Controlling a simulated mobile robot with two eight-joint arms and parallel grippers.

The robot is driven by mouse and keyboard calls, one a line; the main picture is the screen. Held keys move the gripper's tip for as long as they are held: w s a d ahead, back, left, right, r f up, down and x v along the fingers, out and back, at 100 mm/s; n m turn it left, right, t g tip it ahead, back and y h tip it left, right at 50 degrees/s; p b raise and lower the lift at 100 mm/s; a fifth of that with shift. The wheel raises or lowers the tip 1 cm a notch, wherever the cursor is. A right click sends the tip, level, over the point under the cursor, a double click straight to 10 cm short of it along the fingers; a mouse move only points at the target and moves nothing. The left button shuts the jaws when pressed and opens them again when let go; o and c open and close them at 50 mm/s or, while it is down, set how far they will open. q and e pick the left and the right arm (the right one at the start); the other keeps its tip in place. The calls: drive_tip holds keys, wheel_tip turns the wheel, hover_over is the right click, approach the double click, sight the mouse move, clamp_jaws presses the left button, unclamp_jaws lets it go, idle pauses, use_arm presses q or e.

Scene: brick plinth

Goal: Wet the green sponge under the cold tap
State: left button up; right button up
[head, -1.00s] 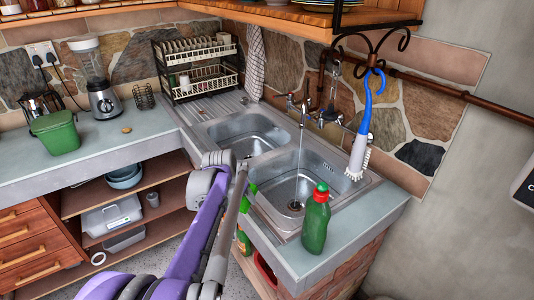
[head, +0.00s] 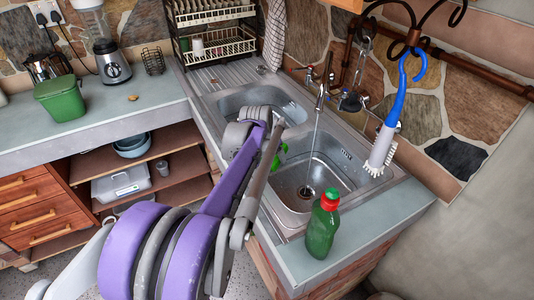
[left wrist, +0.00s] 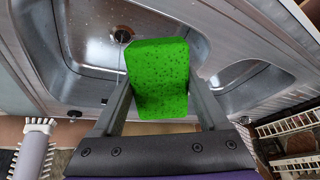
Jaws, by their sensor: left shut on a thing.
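The green sponge (left wrist: 158,78) is held between the two fingers of my left gripper (left wrist: 160,98), which is shut on it. In the head view the sponge (head: 279,155) shows as a small green patch past my left arm, near the left side of the right basin (head: 332,170). The arm hides most of it. The tap (head: 322,88) is running, and its water stream (head: 313,140) falls into the right basin near the drain, to the right of the sponge. The sponge and stream look apart. My right gripper is not in view.
A green bottle with a red cap (head: 323,225) stands on the counter in front of the right basin. A blue and white brush (head: 387,135) hangs from a hook at the right. A dish rack (head: 210,35) stands behind the left basin (head: 262,97).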

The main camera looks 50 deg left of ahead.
use_arm(q)
drive_tip(key=w+d+f, duration=0.2)
drive_tip(key=w+d, duration=0.3)
drive_tip(key=w, duration=0.5)
drive_tip(key=shift+w+f+b, duration=0.15)
drive_tip(key=shift+w+b, duration=0.05)
drive_tip(key=shift+b, duration=0.2)
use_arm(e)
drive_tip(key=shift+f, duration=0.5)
use_arm(q)
drive_tip(key=shift+s+a, duration=0.6)
drive_tip(key=shift+s, duration=0.6)
drive_tip(key=shift+s+a, duration=0.6)
drive_tip(key=shift+s, duration=0.6)
drive_tip(key=shift+s+a, duration=0.6)
drive_tip(key=shift+s, duration=0.6)
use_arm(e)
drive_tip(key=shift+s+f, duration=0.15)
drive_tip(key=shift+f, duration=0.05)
